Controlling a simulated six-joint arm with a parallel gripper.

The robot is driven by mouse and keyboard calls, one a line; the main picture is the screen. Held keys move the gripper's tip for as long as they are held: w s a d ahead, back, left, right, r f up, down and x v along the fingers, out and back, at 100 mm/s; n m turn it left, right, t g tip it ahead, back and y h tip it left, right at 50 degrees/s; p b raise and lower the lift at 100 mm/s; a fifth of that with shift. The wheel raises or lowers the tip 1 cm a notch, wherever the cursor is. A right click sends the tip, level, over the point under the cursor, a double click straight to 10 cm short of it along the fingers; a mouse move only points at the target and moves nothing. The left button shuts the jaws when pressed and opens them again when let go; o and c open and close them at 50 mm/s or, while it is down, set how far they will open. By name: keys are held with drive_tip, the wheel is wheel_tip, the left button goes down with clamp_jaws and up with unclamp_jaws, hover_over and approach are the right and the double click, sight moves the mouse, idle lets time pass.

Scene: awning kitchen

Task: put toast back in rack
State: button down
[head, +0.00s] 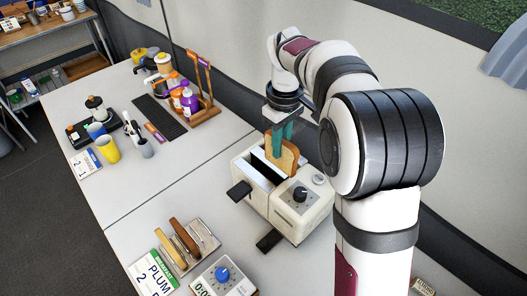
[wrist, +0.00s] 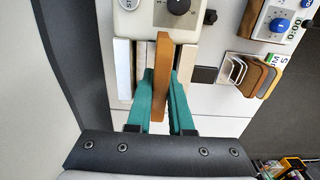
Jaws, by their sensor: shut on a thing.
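A slice of toast (head: 287,157) is held upright between the teal fingers of my gripper (head: 283,135), just above the toaster's right-hand side. In the wrist view the toast (wrist: 163,75) shows edge-on between the two fingers of my gripper (wrist: 162,88). The cream toaster (head: 291,212) stands below, with its dial facing front; whether the toast's lower edge is still inside a slot is hard to tell. The wire toast rack (head: 205,237) stands front left of the toaster and holds brown slices (head: 184,238). The rack (wrist: 234,72) is at the right in the wrist view.
A timer with a blue knob (head: 222,274) and a PLUM card (head: 156,277) lie near the rack. Bottles in a wooden caddy (head: 204,112), a yellow cup (head: 108,149) and other items stand farther back. A wall runs behind.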

drive_tip(key=s+d+r, duration=0.2)
drive_tip(key=d+r, duration=0.3)
drive_tip(key=d, duration=0.2)
wheel_tip(320, 180, up, 10)
drive_tip(key=a+m, duration=0.1)
drive_tip(key=m, duration=0.9)
drive_tip(key=s+a+f+n, duration=0.3)
drive_tip(key=a+f, duration=0.4)
drive_tip(key=a, duration=0.2)
drive_tip(key=s+a+f+n, duration=0.3)
drive_tip(key=a+f+n, duration=0.1)
drive_tip(key=a+f, duration=0.4)
drive_tip(key=s+a+f+n, duration=0.3)
drive_tip(key=a+f, duration=0.4)
drive_tip(key=a, duration=0.2)
drive_tip(key=shift+f, duration=4.6)
drive_tip(key=c, duration=0.5)
unclamp_jaws()
